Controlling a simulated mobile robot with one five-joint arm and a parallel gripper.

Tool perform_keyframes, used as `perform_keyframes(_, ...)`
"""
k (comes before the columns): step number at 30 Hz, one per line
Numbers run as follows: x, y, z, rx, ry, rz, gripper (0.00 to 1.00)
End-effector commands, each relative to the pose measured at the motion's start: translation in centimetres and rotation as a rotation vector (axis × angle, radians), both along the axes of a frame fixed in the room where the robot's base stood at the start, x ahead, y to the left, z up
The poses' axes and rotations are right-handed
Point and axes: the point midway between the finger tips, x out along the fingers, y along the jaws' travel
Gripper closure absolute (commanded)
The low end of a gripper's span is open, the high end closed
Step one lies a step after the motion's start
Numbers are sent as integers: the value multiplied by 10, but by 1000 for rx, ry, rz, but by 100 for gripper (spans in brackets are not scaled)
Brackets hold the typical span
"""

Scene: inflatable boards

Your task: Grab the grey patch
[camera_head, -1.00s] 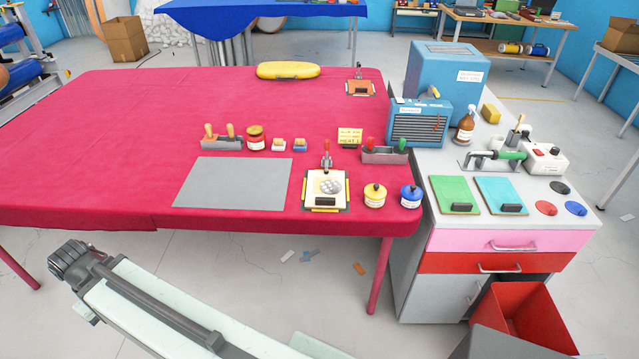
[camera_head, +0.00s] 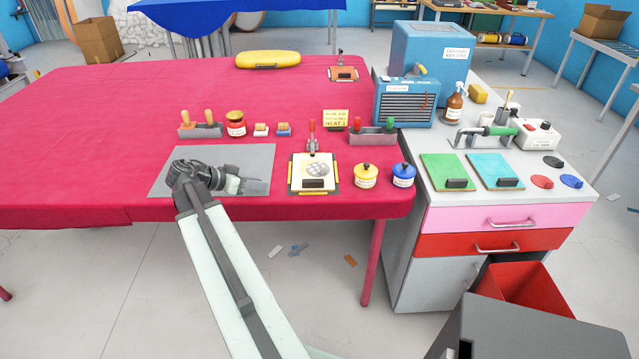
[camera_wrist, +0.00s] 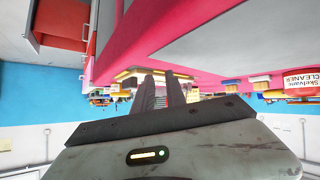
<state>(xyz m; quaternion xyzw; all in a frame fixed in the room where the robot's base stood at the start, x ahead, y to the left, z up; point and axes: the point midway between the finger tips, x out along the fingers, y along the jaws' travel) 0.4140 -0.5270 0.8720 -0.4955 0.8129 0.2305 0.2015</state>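A dark grey round patch (camera_head: 553,162) lies on the white cart top at the right, by a red and a blue disc. A paler grey speckled round piece (camera_head: 318,170) lies on a cream, yellow-edged clamp board (camera_head: 300,186) on the red table. Which is the grey patch, I cannot tell for certain. My gripper (camera_head: 262,187) is over the grey mat, left of the clamp board and pointing right toward it. In the wrist view my gripper's two fingers (camera_wrist: 160,90) stand slightly apart with nothing visible between them. No grey patch is clear in the wrist view.
The grey mat (camera_head: 170,190) is under my gripper. A red-handled clamp (camera_head: 312,140), a yellow jar (camera_head: 366,176) and a blue jar (camera_head: 403,175) are around the board. A tool rack (camera_head: 373,137) stands behind. The table's left part is clear.

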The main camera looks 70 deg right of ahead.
Motion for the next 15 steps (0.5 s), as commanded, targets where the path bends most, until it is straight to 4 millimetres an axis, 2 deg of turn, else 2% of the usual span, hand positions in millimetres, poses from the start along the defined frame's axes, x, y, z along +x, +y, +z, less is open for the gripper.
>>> perform_keyframes(1,-34,-33,-4,-84,-14,-97,84)
perform_keyframes(3,-68,-61,5,-185,-29,-189,84)
perform_keyframes(6,-94,-79,15,-261,-40,-252,84)
perform_keyframes(11,-103,-83,18,-276,-42,-270,84)
perform_keyframes(15,-109,-91,12,-274,-42,-271,84)
